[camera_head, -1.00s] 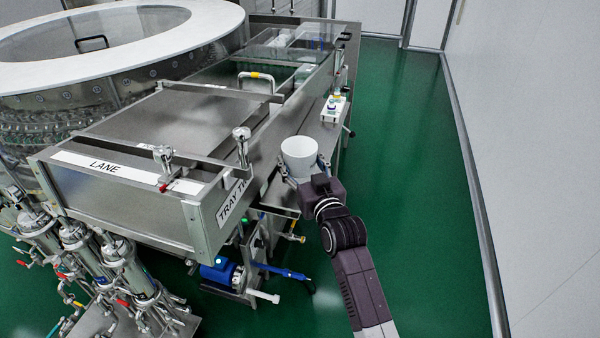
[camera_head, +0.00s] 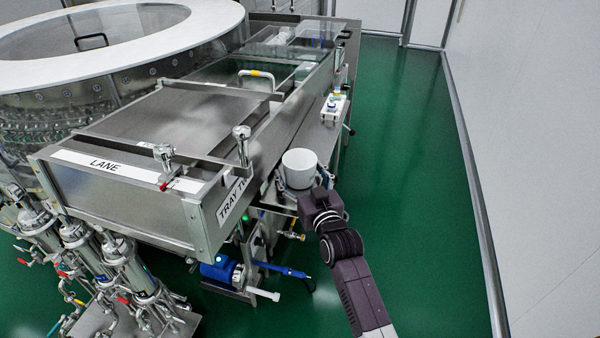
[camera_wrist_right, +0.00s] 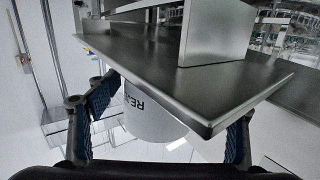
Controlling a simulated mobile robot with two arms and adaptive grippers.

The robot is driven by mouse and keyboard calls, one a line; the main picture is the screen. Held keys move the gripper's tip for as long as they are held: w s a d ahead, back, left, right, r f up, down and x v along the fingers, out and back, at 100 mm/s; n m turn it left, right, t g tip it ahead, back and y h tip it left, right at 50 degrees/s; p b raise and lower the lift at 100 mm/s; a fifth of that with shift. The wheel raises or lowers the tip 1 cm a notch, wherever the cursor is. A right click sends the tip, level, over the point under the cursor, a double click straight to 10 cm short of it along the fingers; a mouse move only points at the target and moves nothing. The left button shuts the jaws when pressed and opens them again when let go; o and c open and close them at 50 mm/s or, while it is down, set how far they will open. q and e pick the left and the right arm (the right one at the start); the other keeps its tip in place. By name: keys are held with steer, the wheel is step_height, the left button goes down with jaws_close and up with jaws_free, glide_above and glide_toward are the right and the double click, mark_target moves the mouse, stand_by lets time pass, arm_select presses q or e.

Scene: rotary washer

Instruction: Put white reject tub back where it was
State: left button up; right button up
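The white reject tub (camera_head: 299,163) is upright at the near end of the narrow steel side shelf (camera_head: 313,137). My right gripper (camera_head: 301,180) has its fingers on both sides of the tub and is shut on it. In the right wrist view the tub (camera_wrist_right: 152,122) shows part of its dark lettering between the fingers (camera_wrist_right: 165,125). The steel shelf edge (camera_wrist_right: 218,118) hides much of it there. I cannot tell whether the tub's base touches the shelf. My left gripper is not in view.
A small white control box (camera_head: 334,106) stands farther along the shelf. The steel lane tray (camera_head: 165,125) is left of the tub. A blue pump (camera_head: 222,270) sits low below the tray. Green floor (camera_head: 415,190) lies open to the right, up to the white wall.

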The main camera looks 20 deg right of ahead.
steer(key=shift+r, duration=0.1)
steer(key=shift+s, duration=0.1)
steer(key=s+b, duration=0.1)
steer(key=s, duration=1)
steer(key=shift+s+r+b, duration=0.4)
steer(key=shift+d, duration=0.1)
steer(key=s+a+f+g, duration=0.1)
steer(key=s+f+g, duration=0.25)
steer(key=f, duration=0.95)
steer(key=s+a+f+n+g+y, duration=0.15)
steer(key=s+f, duration=0.25)
steer(key=f, duration=0.9)
steer(key=s+a+f+g+h, duration=0.1)
steer(key=s+f+g, duration=0.25)
steer(key=f, duration=0.95)
steer(key=s+d+f+g, duration=0.3)
steer(key=s+f+g, duration=0.1)
steer(key=s+f, duration=1.35)
steer(key=s+d+f+g, duration=0.2)
steer(key=s, duration=0.8)
steer(key=s+d+f+g, duration=0.2)
steer(key=s, duration=0.7)
steer(key=shift+s+f+h, duration=0.25)
steer(key=shift+s+h, duration=0.1)
steer(key=shift+h, duration=0.1)
